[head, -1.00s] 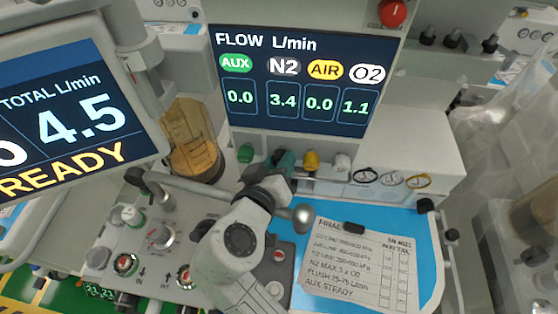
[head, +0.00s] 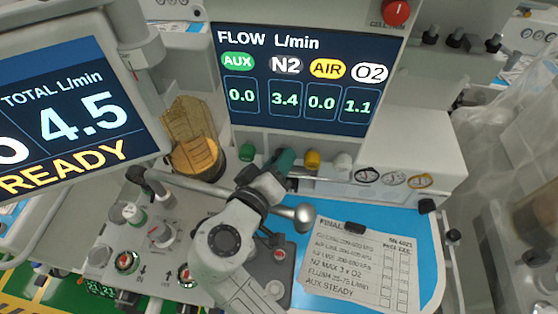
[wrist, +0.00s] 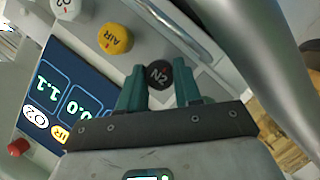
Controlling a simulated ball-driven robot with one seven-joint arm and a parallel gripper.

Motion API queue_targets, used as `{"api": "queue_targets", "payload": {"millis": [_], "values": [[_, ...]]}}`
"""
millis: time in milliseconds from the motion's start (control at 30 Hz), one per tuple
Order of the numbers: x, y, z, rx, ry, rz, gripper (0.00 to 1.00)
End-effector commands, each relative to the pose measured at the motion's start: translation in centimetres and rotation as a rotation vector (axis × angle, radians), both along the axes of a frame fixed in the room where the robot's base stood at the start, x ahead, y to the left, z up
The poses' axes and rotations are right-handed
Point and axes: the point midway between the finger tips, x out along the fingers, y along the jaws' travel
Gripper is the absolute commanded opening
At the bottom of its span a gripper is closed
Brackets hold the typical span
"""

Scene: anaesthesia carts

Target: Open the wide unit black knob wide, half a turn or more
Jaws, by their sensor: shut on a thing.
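The black knob marked N2 (wrist: 157,75) shows in the wrist view, between the two green fingers of my gripper (wrist: 161,84). My gripper is shut on this knob. In the head view my gripper (head: 286,160) is at the row of knobs under the flow screen (head: 290,80), and it hides the black knob there. The screen reads N2 3.4, O2 1.1, AUX 0.0 and AIR 0.0. The N2 label on the knob looks tilted in the wrist view.
A yellow AIR knob (head: 312,160) and a white O2 knob (head: 342,162) stand right of my gripper, a green knob (head: 247,152) left. A metal bar with a round end (head: 304,213) runs below. A paper checklist (head: 345,265) lies on the blue worktop.

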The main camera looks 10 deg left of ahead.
Motion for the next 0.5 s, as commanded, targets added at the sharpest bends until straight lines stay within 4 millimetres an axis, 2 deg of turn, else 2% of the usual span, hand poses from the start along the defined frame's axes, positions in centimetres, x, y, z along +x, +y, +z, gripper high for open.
{"api": "queue_targets", "payload": {"millis": [67,100,367,500], "values": [[-0.01,0.06,-0.04,0.001,0.001,0.002,0.03],[-0.01,0.06,-0.04,0.001,0.001,0.002,0.34],[-0.01,0.04,-0.03,0.002,0.0,0.002,0.59],[-0.01,0.02,-0.02,0.001,0.0,0.001,0.59]]}}
